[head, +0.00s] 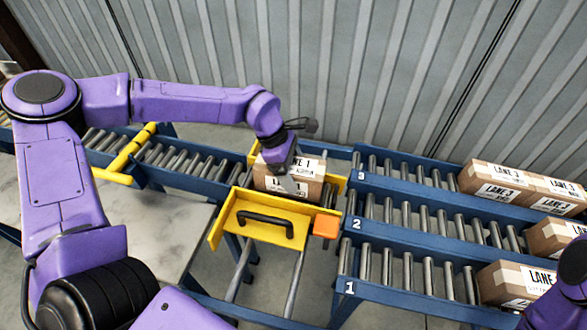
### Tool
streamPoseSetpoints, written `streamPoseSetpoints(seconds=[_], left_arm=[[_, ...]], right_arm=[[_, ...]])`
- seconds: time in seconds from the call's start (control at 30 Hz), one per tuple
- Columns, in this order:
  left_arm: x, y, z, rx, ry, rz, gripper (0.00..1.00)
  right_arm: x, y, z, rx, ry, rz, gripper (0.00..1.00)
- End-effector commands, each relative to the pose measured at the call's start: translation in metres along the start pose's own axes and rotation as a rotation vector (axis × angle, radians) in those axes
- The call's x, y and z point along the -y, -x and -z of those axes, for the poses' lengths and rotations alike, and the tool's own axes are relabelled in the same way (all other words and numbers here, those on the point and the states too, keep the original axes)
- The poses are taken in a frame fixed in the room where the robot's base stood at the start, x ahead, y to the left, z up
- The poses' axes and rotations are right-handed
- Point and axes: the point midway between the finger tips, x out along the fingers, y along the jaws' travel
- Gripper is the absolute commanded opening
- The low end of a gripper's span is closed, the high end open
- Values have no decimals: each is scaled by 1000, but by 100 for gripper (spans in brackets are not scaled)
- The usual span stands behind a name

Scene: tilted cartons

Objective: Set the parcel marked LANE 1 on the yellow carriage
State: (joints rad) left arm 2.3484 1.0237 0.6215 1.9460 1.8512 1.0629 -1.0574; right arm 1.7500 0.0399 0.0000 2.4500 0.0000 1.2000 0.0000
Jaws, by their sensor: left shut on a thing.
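The parcel marked LANE 1 (312,167) is a brown carton with white labels. It is in the yellow carriage (262,234), between its yellow side plates, near the back. The arm hides part of it, and I cannot tell whether its underside touches the rollers. My left gripper (290,185) is at the parcel from above and is shut on it; the fingertips are partly hidden. My right gripper is not in view; only a purple part of my right arm shows at the right edge.
The carriage has a black handle (265,224) and an orange block (326,224), above two metal rails. Blue roller lanes numbered 3, 2 and 1 run right, with cartons (497,181) at their far ends. A roller conveyor (175,155) with a yellow bar lies left. A corrugated wall stands behind.

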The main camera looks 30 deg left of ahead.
Motion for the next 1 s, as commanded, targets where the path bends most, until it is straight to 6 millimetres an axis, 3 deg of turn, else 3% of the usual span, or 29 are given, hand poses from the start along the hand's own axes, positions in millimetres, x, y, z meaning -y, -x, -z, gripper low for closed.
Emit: streamPoseSetpoints(seconds=[0.17, 0.2, 0.23, 0.47, 0.57, 1.0], left_arm=[[0, -2, 1, 1, 0, -2, 36], [0, -2, 1, 1, 0, 0, 91], [0, -2, 1, 0, 0, 0, 100], [0, -1, 0, 0, 0, -1, 100], [-1, 9, -4, 0, -1, -3, 100], [-1, 112, -4, 3, 0, -4, 100]], right_arm=[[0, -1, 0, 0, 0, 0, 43], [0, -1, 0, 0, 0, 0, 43], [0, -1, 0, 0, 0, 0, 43], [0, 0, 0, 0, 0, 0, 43], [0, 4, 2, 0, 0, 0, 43], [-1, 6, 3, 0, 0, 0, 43]])
